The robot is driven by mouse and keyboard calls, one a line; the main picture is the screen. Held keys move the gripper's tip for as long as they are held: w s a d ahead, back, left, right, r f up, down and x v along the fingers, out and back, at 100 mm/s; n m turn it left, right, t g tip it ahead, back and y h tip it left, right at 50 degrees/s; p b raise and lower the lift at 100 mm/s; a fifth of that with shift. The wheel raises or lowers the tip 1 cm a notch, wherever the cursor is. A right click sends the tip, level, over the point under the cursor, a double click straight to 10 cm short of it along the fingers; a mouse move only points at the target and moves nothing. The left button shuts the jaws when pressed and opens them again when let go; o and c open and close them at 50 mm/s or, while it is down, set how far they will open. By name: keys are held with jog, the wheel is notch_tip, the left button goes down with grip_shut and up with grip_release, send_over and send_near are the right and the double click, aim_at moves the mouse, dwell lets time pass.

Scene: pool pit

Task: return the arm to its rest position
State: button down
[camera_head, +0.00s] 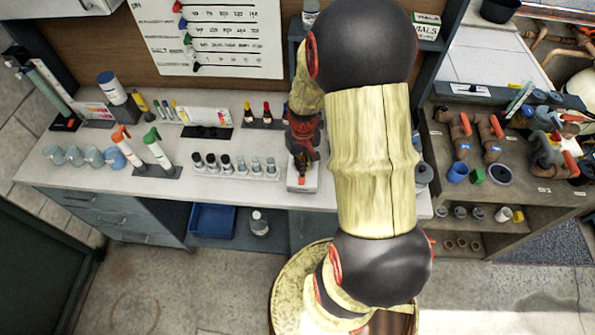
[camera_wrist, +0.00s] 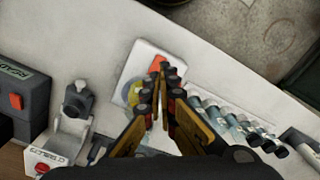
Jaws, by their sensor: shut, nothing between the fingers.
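My arm rises from the lower middle of the head view and reaches over the bench (camera_head: 90,178). My gripper (camera_head: 305,160) points down over the right part of the bench, above a small white device with an orange-red part (camera_head: 303,183). In the wrist view my gripper (camera_wrist: 162,72) has its fingertips together with nothing between them. The white device (camera_wrist: 142,60) lies just beyond the fingertips. I cannot tell whether the fingers touch it. My arm hides part of the bench behind it.
A rack of capped vials (camera_head: 235,168) stands close left of my gripper. A whiteboard (camera_head: 210,35) hangs behind. Valves and pipes (camera_head: 480,135) fill the right shelf. A grey device (camera_wrist: 25,95) shows in the wrist view.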

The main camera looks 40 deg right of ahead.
jog(key=shift+s, duration=0.1)
jog(key=s+a+r+n+t+b, duration=0.2)
jog(key=a+r+b, duration=0.4)
jog(key=a, duration=0.5)
jog(key=s+a+r+n+t+b, duration=0.2)
jog(key=s+a+r+b, duration=0.3)
jog(key=a+r, duration=0.5)
jog(key=shift+s+a+r+t+b, duration=0.15)
jog(key=shift+a+r+t+b, duration=0.1)
jog(key=shift+a+t+b, duration=0.8)
